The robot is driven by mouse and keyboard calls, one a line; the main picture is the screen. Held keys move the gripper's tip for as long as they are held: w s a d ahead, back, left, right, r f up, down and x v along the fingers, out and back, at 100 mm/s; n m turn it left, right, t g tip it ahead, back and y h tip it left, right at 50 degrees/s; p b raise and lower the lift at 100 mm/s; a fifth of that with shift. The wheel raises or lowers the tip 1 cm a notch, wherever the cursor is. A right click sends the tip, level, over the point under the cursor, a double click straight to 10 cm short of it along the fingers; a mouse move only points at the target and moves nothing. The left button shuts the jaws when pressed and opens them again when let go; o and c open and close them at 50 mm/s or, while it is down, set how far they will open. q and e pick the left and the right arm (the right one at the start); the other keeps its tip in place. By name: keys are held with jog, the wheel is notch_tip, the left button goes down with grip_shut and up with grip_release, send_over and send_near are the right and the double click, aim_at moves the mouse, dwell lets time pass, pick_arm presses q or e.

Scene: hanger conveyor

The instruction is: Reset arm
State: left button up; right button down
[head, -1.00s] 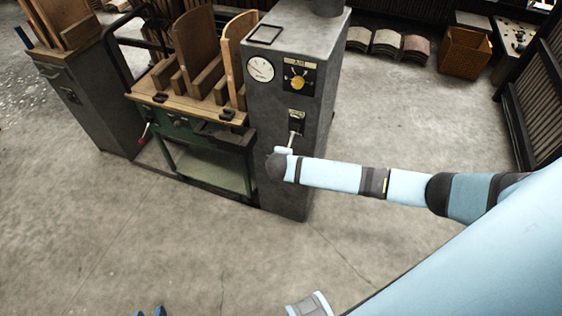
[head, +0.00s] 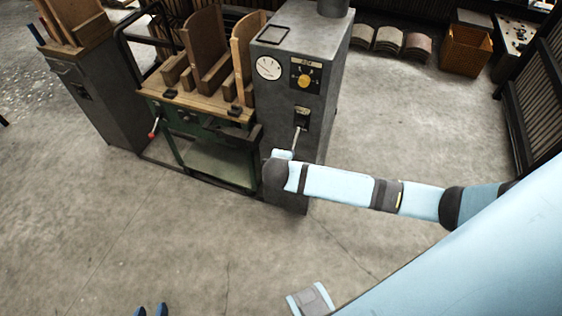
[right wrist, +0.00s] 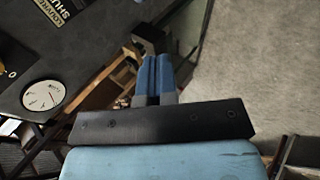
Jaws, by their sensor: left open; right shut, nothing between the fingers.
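My right arm (head: 340,186) reaches in from the right in the head view, and its wrist is in front of the grey cabinet (head: 303,120), below a pale lever (head: 297,138) on the cabinet's front. The right gripper is hidden in the head view. In the right wrist view, the right gripper's blue fingers (right wrist: 155,78) are shut and empty beside the cabinet.
A green-framed bench (head: 205,160) with upright wooden boards stands left of the cabinet. A round dial (head: 269,68) and a yellow knob (head: 304,78) are on the cabinet. A wooden crate (head: 466,50) is at the back right. The floor in front is clear.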

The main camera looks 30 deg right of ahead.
dwell(0.4)
jog(key=s+a+r+m+y+p, duration=0.2)
jog(key=s+a+y+p, duration=0.6)
jog(key=s, duration=0.4)
jog(key=s+d+r+m+t+p, duration=0.2)
jog(key=s+r+m+t, duration=0.2)
jog(key=s, duration=0.5)
jog(key=shift+s+r+m+h+p, duration=0.2)
jog(key=shift+r+m+h+p, duration=0.15)
jog(key=shift+r+m, duration=0.25)
jog(key=shift+r, duration=0.1)
